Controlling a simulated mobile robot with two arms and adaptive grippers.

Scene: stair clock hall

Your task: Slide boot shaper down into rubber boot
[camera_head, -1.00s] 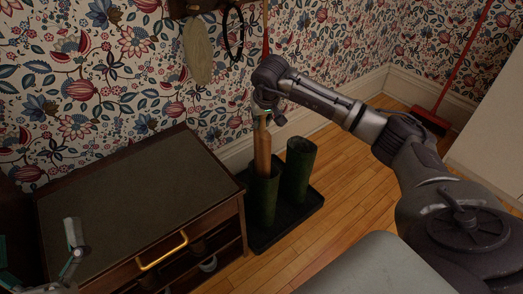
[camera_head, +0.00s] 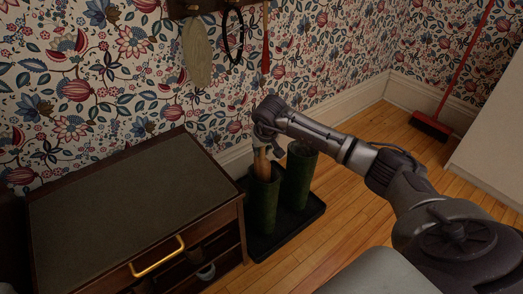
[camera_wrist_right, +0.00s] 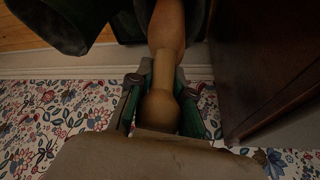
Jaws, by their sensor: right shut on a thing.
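The wooden boot shaper (camera_head: 262,165) stands upright with its lower part inside the left one of two dark green rubber boots (camera_head: 263,205). Only a short upper length shows above the rim. My right gripper (camera_head: 264,143) is at the shaper's top, above the boot. In the right wrist view my gripper (camera_wrist_right: 160,97) is shut on the shaper's rounded knob (camera_wrist_right: 158,108), with the neck and body running away toward the boot. How deep the shaper's tip sits is hidden. My left gripper is out of view.
The second green boot (camera_head: 299,175) stands close on the right, on the same black tray (camera_head: 285,228). A dark cabinet (camera_head: 120,200) with a brass handle is on the left. The papered wall is behind. A red broom (camera_head: 432,125) leans at the right.

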